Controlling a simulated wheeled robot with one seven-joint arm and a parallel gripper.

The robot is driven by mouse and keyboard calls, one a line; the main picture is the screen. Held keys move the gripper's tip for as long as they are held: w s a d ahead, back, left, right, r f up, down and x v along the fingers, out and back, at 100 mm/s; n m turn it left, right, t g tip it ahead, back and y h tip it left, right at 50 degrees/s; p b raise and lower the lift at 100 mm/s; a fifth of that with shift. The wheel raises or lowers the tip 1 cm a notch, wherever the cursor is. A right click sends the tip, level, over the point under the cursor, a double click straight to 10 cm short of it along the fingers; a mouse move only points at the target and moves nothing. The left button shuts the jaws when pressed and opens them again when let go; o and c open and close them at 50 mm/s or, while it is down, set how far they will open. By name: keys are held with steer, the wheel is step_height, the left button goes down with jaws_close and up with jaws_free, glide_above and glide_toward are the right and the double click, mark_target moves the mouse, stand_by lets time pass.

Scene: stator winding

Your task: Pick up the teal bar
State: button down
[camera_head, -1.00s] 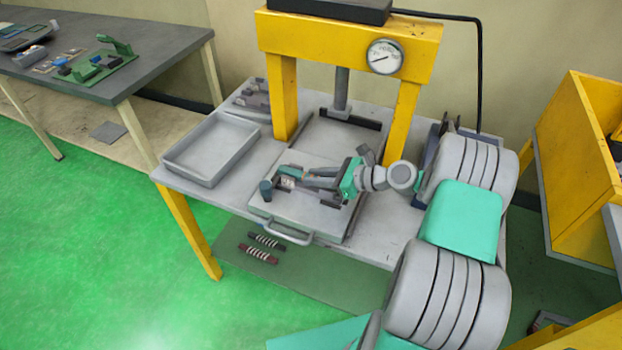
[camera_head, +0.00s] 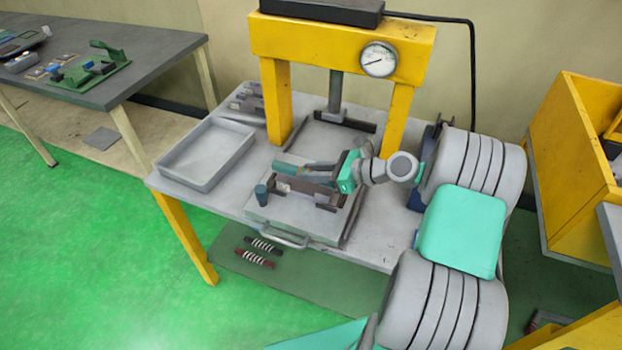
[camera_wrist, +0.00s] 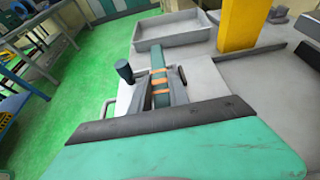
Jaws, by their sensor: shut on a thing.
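The teal bar (camera_head: 286,164) is between the fingers of my gripper (camera_head: 312,170), which is shut on it. It is held above the fixture (camera_head: 300,187) on the grey plate (camera_head: 272,212), with its free end pointing left in the head view. In the wrist view the bar (camera_wrist: 157,58) runs away from me between the fingers of my gripper (camera_wrist: 161,88), and orange-brown bands cross it. A dark teal round knob (camera_head: 261,194) stands at the plate's left side. The fingers partly hide the bar.
An empty grey tray (camera_head: 246,153) lies to the left on the table. Two coil-wrapped rods (camera_head: 254,257) lie on the low green surface below. A handle (camera_head: 285,241) projects from the plate's front.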

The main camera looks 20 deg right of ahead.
steer(key=s+r, duration=0.9)
steer(key=s, duration=0.4)
steer(key=shift+s+a+p, duration=0.15)
steer(key=shift+s+p, duration=0.1)
steer(key=shift+p, duration=0.05)
